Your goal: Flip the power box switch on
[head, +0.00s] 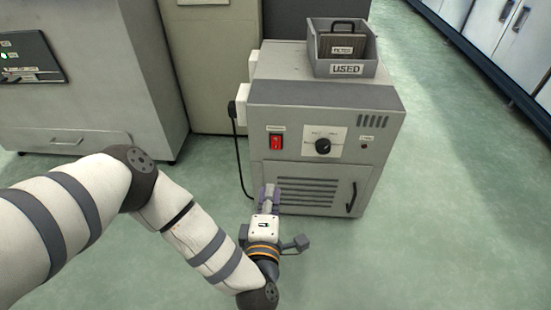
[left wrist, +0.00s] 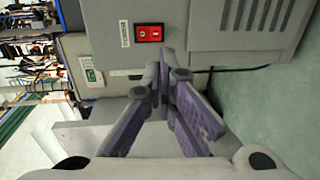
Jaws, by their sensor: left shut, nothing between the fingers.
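The power box (head: 330,105) is a grey cabinet standing on the green floor. Its red rocker switch (head: 275,142) is on the upper left of the front face, under a small label. The switch also shows in the left wrist view (left wrist: 148,33), above the fingertips. My left gripper (head: 268,190) is in front of the box's lower left front, below the switch, by the vent slats. In the left wrist view its purple-padded fingers (left wrist: 164,72) meet at the tips, shut and empty, apart from the switch. My right gripper is out of view.
A grey bin (head: 372,66) marked USED, holding a filter, sits on top of the box. A round dial (head: 323,146) is right of the switch. A black cable (head: 238,150) hangs down the box's left side. Open floor (head: 440,200) lies to the right.

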